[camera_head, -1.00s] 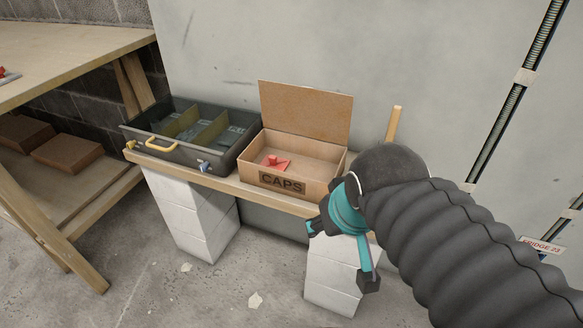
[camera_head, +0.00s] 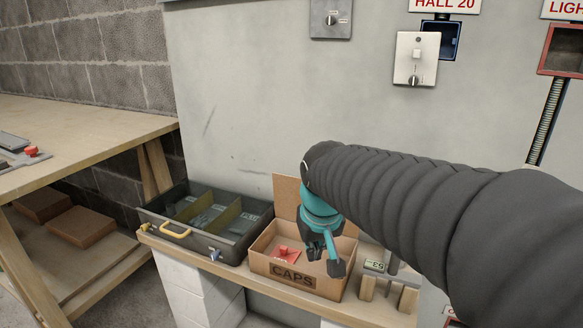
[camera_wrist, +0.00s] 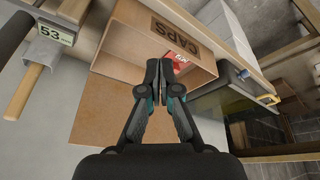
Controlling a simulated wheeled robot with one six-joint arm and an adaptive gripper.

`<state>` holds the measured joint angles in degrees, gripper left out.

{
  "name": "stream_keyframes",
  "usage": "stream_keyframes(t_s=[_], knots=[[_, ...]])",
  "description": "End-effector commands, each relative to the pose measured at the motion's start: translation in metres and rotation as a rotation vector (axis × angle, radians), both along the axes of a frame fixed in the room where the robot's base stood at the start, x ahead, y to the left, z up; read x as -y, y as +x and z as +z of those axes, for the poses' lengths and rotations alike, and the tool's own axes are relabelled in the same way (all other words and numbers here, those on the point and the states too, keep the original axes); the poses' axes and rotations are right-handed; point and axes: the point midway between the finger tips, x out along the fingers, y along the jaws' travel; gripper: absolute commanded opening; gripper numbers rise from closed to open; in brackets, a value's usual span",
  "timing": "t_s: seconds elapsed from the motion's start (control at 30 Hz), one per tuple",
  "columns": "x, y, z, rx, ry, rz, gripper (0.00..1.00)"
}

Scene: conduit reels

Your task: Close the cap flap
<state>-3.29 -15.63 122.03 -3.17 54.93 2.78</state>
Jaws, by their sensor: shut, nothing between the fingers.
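The CAPS box (camera_head: 292,279) is a brown carton on the low wooden shelf, with its label on the front. Its cap flap (camera_head: 286,196) stands up at the back, open, partly hidden behind my arm. In the wrist view the flap (camera_wrist: 105,112) spreads out from the box (camera_wrist: 135,68). A red cap piece (camera_head: 286,252) lies inside the box; it also shows in the wrist view (camera_wrist: 181,62). My gripper (camera_head: 326,258) is over the right part of the box, in front of the flap. In the wrist view its fingers (camera_wrist: 159,64) are together and empty.
A grey divided case (camera_head: 208,222) with a yellow handle stands left of the box. Right of the box is a small stand with a tag reading 53 (camera_head: 375,266). A workbench (camera_head: 80,135) is at the left. The wall with switch boxes (camera_head: 416,58) is behind.

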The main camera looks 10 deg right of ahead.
Motion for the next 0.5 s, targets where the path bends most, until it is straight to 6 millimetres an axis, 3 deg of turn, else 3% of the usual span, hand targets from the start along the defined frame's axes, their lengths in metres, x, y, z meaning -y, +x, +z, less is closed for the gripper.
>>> stream_keyframes(t_s=[0.03,0.3,0.5], knots=[[-0.001,0.023,0.010,-0.006,-0.007,-0.009,0.00],[-0.003,0.130,0.054,-0.013,-0.032,-0.129,0.00],[-0.001,0.195,0.090,0.018,-0.041,-0.276,0.00]])
